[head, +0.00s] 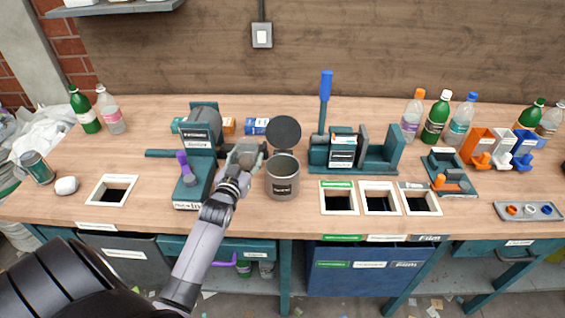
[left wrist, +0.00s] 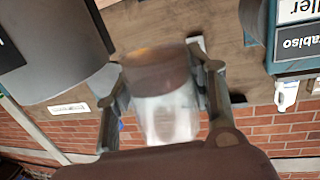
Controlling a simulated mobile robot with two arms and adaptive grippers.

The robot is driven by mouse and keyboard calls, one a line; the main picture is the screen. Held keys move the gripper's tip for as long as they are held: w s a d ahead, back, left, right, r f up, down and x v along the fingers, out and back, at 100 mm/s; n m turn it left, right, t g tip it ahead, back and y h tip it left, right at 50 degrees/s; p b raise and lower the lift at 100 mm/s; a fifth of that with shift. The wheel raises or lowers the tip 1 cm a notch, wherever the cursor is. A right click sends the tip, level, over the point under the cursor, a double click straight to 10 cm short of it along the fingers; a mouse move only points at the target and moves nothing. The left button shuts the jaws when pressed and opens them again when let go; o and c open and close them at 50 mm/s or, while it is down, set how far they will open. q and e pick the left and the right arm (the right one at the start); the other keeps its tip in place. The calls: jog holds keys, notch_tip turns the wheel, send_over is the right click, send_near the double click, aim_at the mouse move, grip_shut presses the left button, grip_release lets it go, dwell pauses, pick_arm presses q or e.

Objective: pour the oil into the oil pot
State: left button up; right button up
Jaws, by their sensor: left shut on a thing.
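The oil pot (head: 283,182) is a grey can with a dark label, standing on the bench with its round dark lid (head: 283,132) raised. My left gripper (head: 246,157) is just left of the pot's rim. In the left wrist view, my left gripper (left wrist: 160,85) is shut on a clear container (left wrist: 168,115), whitish with a brown band at its far end. Its contents are blurred, and I see no stream of oil. The left wrist view appears upside down, with the grey pot (left wrist: 50,50) beside the container. My right gripper is not in view.
A teal machine (head: 203,150) stands left of the pot. A teal press with a blue handle (head: 326,100) stands to its right. Open bench holes (head: 380,186) lie at the front right. Bottles (head: 437,118) stand at the back right. A white-framed hole (head: 98,192) is at the left.

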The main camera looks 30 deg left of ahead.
aim_at(252, 156)
pick_arm(q)
jog(key=shift+w+d+r+m+p, duration=0.1)
jog(key=shift+d+r+m+p, duration=0.15)
jog(key=shift+r+m+p, duration=0.5)
jog(key=shift+w+d+r+g+b, duration=0.1)
jog(key=shift+w+d+g+b, duration=0.05)
jog(key=shift+g+b, duration=0.15)
jog(key=shift+w+d+r+m, duration=0.35)
jog(key=shift+d+r+m, duration=0.2)
jog(key=shift+m, duration=0.6)
jog(key=shift+w+d+r+m+g+y, duration=0.15)
jog(key=shift+d+m+g+y, duration=0.15)
jog(key=shift+m, duration=0.65)
jog(key=shift+w+d+r+m+g+y, duration=0.15)
jog(key=shift+m+g+y, duration=0.15)
jog(key=shift+m, duration=0.6)
jog(key=shift+w+d+r+m+g+y, duration=0.1)
jog(key=shift+w+d+m+g+y, duration=0.15)
jog(key=shift+m, duration=0.7)
jog(key=shift+s+m, duration=0.15)
jog(key=shift+m, duration=0.15)
jog(key=shift+r+m+g, duration=0.25)
jog(key=shift+m, duration=0.15)
